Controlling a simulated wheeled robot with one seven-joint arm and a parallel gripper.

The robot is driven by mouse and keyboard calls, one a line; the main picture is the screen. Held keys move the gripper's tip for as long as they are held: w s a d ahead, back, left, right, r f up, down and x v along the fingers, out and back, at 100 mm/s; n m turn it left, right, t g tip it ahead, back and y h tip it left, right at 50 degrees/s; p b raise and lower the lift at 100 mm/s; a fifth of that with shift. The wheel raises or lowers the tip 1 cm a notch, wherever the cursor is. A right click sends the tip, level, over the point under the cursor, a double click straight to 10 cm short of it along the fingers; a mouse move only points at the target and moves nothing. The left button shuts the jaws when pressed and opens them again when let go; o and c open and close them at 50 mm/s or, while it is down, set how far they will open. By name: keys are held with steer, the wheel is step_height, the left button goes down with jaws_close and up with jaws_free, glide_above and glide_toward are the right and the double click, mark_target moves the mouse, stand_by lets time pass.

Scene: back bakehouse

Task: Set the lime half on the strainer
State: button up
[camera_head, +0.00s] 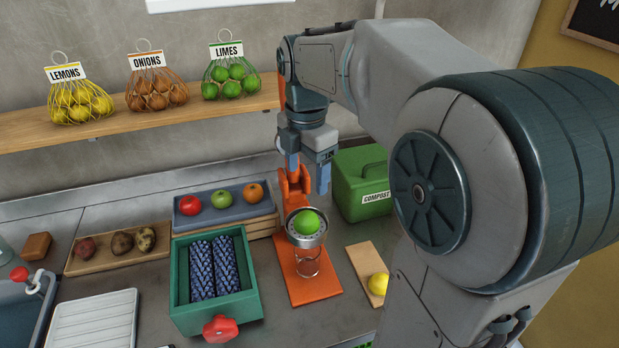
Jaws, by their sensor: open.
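The lime half (307,222) sits cut side down, as far as I can tell, on the round metal strainer (306,240) of the orange juicer (310,283). A glass (307,263) stands below the strainer on the orange base. My gripper (308,185) is above and slightly behind the lime half, pointing down, with its fingers apart and nothing visible between them. It looks clear of the lime. Part of the orange juicer upright behind it is hidden by my gripper.
A green compost box (361,175) stands right of the juicer. A board (364,262) with a yellow lemon (378,284) lies at right. A green crate (193,318) with dark patterned rolls stands at left. A blue fruit tray (228,213) is behind it.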

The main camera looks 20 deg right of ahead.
steer(key=s+f+m+t, duration=0.1)
steer(key=s+f+m, duration=0.2)
steer(key=s+m, duration=0.4)
steer(key=s+f+m+t, duration=0.2)
steer(key=s+m, duration=0.5)
steer(key=m, duration=0.8)
steer(key=shift+s+f, duration=0.15)
steer(key=shift+f, duration=0.6)
steer(key=shift+a, duration=0.1)
